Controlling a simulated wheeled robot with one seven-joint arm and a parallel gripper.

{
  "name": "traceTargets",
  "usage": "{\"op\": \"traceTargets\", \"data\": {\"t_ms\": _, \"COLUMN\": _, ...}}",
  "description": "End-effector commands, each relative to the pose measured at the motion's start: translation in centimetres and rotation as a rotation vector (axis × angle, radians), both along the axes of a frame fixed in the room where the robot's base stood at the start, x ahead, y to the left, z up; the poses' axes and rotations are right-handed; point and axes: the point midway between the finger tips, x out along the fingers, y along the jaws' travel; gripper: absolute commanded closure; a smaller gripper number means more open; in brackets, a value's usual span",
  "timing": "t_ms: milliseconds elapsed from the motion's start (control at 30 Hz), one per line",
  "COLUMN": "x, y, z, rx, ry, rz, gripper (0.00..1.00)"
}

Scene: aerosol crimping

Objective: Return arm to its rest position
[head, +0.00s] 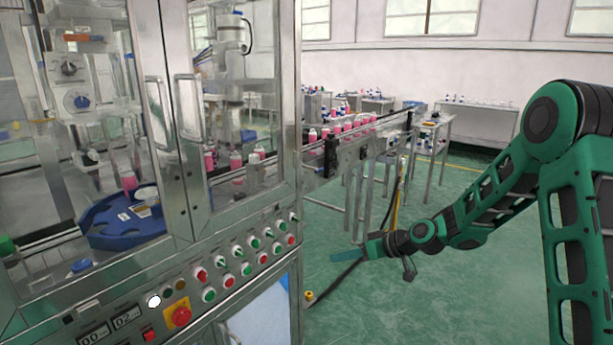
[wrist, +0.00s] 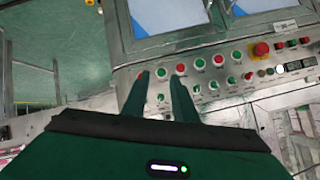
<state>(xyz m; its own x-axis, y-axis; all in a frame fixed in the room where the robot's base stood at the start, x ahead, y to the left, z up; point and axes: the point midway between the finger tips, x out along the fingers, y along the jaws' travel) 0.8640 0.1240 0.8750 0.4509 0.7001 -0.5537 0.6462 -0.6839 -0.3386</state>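My green arm (head: 490,203) reaches in from the right in the head view, bent down at the elbow and extending left over the open floor. My gripper (head: 338,257) is at its end, low beside the right side of the crimping machine (head: 298,190) and apart from it in that view. In the wrist view, the two dark green fingers of my gripper (wrist: 160,77) stand a little apart. The machine's button panel (wrist: 215,72) shows between and beyond them. Nothing is held between the fingers.
The machine's panel carries red and green buttons and a red emergency stop (head: 179,314). A conveyor (head: 350,138) with several pink bottles runs out of its right side above my gripper. Green floor (head: 450,290) is clear under my arm. Tables stand behind.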

Motion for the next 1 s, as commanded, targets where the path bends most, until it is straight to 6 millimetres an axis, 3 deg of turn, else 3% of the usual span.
{"op": "traceTargets", "data": {"t_ms": 267, "x": -6.3, "y": -9.2, "z": 1.9, "rx": -0.260, "ry": 0.175, "rz": -0.117, "gripper": 0.74}}
{"op": "traceTargets", "data": {"t_ms": 467, "x": -12.4, "y": -16.1, "z": 3.8, "rx": -0.399, "ry": 0.320, "rz": -0.265, "gripper": 0.74}}
{"op": "traceTargets", "data": {"t_ms": 700, "x": -21.4, "y": -23.2, "z": 6.6, "rx": -0.497, "ry": 0.506, "rz": -0.493, "gripper": 0.74}}
{"op": "traceTargets", "data": {"t_ms": 1000, "x": -34.7, "y": -28.7, "z": 9.3, "rx": -0.501, "ry": 0.752, "rz": -0.810, "gripper": 0.74}}
